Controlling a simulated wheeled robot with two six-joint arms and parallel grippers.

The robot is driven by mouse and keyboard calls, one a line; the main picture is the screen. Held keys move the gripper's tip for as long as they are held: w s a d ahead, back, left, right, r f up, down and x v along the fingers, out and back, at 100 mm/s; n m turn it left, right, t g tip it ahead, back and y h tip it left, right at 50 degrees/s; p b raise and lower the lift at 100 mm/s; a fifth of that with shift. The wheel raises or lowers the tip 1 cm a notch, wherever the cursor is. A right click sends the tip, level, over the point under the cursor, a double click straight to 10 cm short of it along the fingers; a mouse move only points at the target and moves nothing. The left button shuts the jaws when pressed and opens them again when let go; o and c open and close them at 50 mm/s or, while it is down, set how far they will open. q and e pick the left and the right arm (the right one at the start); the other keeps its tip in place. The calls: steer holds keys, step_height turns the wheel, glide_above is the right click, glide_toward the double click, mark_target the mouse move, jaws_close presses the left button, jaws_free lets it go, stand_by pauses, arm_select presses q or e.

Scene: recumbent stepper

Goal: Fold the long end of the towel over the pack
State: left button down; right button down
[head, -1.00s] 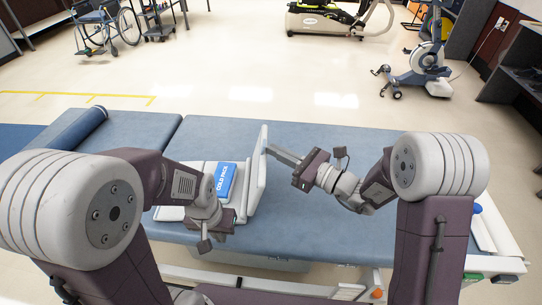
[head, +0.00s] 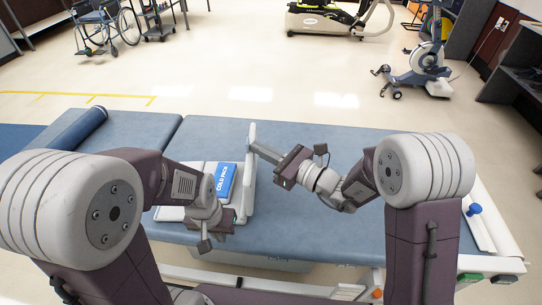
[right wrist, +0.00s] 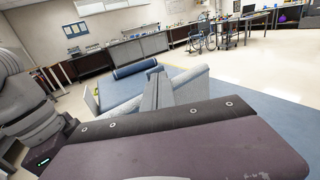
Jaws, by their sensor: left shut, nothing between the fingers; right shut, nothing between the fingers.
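The blue cold pack (head: 225,181) lies on the white towel (head: 170,213) on the padded table. The towel's long end (head: 250,178) stands up as a nearly upright flap just right of the pack. My right gripper (head: 253,148) is shut and empty, its fingertips at the far upper part of the flap. In the right wrist view its grey fingers (right wrist: 157,92) point ahead, with pale towel cloth (right wrist: 190,84) beside them. My left gripper (head: 234,216) is shut, low at the near side of the towel, by the flap's base.
The blue padded table (head: 320,220) is bare to the right of the flap. A blue bolster (head: 78,132) lies at the far left. A white panel with a blue knob (head: 474,209) is at the table's right end. Exercise machines and a wheelchair stand far behind on the floor.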

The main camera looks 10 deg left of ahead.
mark_target(223, 245)
stand_by(0.3)
arm_select(q)
steer(key=shift+f+b, duration=0.6)
steer(key=shift+b, duration=0.05)
arm_select(e)
steer(key=shift+s+a+f, duration=0.1)
steer(key=shift+s+a, duration=0.05)
steer(key=shift+a, duration=1.05)
steer(key=shift+s+a, duration=0.1)
steer(key=shift+a, duration=1.05)
